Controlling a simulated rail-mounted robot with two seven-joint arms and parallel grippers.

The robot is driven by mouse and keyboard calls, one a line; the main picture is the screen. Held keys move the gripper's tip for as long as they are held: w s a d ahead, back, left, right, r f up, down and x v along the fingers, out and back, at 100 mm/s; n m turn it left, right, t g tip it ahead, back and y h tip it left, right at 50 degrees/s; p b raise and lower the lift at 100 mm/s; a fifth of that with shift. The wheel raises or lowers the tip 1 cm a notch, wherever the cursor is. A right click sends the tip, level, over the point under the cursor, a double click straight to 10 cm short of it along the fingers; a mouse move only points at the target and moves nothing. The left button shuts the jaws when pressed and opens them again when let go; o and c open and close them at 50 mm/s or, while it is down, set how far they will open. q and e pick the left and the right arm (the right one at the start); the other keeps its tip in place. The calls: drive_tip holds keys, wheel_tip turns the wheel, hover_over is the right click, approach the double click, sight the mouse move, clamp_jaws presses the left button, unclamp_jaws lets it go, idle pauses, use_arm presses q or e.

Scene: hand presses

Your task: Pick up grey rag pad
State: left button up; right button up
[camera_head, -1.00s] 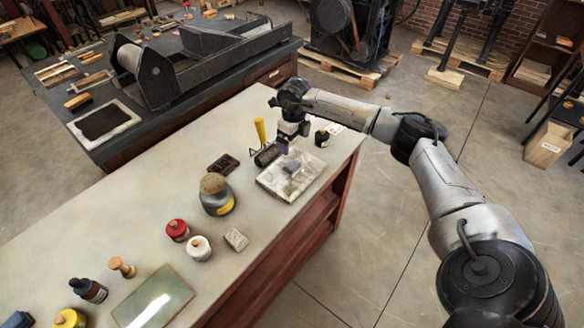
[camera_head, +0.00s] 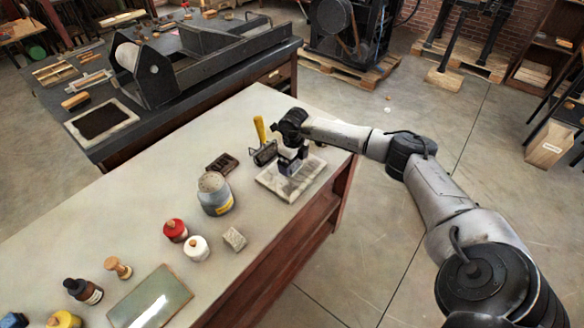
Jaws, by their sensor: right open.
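A pale marbled slab (camera_head: 270,182) lies near the right end of the long table. My right gripper (camera_head: 290,166) is low over the slab, pointing down, with its jaws open. The small grey pad on the slab is largely hidden by the gripper, and I cannot tell whether the fingers touch it. A separate light grey block (camera_head: 234,239) lies alone nearer the front edge. My left gripper is not in view.
A yellow-handled roller (camera_head: 262,135) stands close left of my right gripper. A dark tray (camera_head: 222,163), a grey jar (camera_head: 215,194), a red pot (camera_head: 175,230) and a white pot (camera_head: 196,248) stand further left. The table (camera_head: 130,205) has bare room behind them.

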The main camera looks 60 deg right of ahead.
wheel_tip(320, 180, down, 2)
drive_tip(key=shift+f, duration=0.1)
drive_tip(key=shift+c, duration=0.3)
drive_tip(key=shift+c, duration=0.8)
drive_tip(key=c, duration=0.8)
drive_tip(key=shift+c, duration=0.2)
drive_tip(key=shift+r, duration=0.25)
